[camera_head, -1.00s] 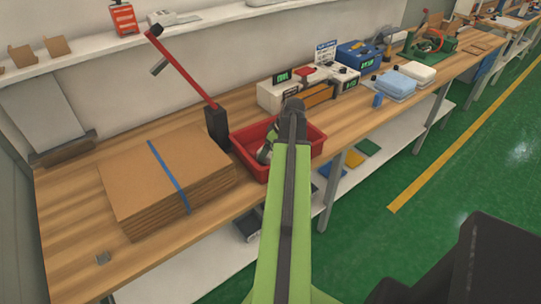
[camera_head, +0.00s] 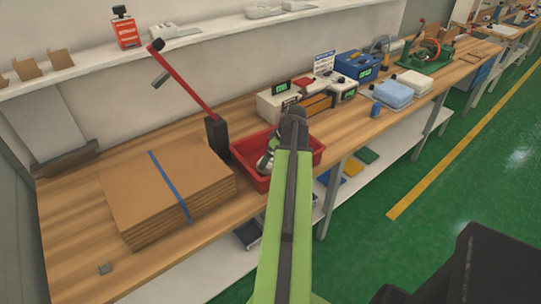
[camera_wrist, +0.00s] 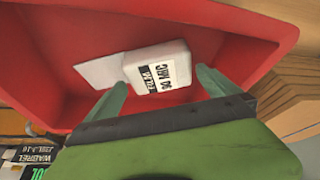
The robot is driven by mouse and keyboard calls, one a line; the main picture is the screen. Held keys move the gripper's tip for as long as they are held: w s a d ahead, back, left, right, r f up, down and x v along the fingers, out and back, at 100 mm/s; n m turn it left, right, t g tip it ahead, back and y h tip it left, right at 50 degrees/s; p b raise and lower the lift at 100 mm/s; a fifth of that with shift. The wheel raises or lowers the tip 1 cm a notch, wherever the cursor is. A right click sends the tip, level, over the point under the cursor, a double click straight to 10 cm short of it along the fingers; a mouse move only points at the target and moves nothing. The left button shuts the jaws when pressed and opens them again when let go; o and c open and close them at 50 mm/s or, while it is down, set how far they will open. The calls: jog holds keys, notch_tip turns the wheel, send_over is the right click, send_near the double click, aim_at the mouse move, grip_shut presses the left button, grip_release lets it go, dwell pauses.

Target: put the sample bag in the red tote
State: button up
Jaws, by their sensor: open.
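The red tote (camera_head: 249,177) sits on the wooden bench, and its red wall fills much of the wrist view (camera_wrist: 45,60). The sample bag (camera_wrist: 160,68) is white with a black-and-white printed label and a pale flap at its left. It lies inside the tote. My gripper (camera_wrist: 165,88) is open over the tote, with its two pale green fingers spread on either side of the bag's near edge. Whether they touch the bag is unclear. In the head view my arm and gripper (camera_head: 267,160) partly cover the tote, and the bag cannot be made out there.
A strapped cardboard stack (camera_head: 165,190) lies left of the tote, beside a black post (camera_head: 216,138) with a red arm. Boxes with green displays (camera_head: 277,100) stand behind the tote. Blue and white packs (camera_head: 393,93) lie farther right.

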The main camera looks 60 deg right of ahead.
jog(key=p+v, duration=0.7)
jog(key=v, duration=0.2)
jog(key=shift+r, duration=0.25)
